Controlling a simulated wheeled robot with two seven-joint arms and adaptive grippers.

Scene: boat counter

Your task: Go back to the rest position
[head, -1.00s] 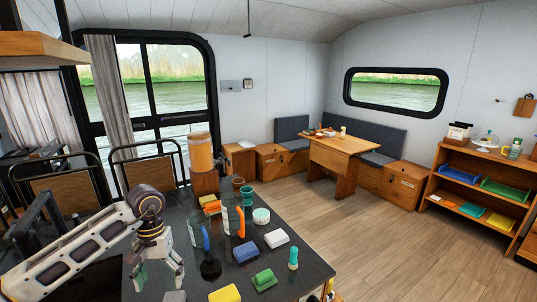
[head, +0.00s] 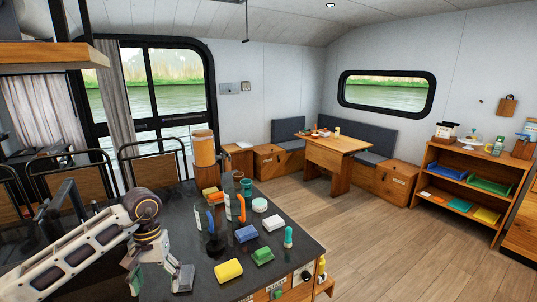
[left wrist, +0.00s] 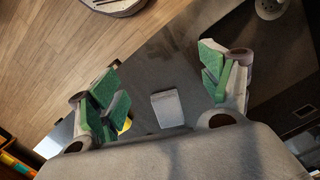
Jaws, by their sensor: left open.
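My left gripper (head: 158,272) hangs over the near left part of the dark counter (head: 307,246), fingers pointing down. In the left wrist view its two green-padded fingers (left wrist: 160,88) are spread wide with nothing held. A pale grey block (left wrist: 167,108) lies on the counter below and shows between them; it looks apart from both fingers. My right gripper is in neither view.
Chairs (head: 153,165) stand behind. Open floor (head: 400,255) lies right.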

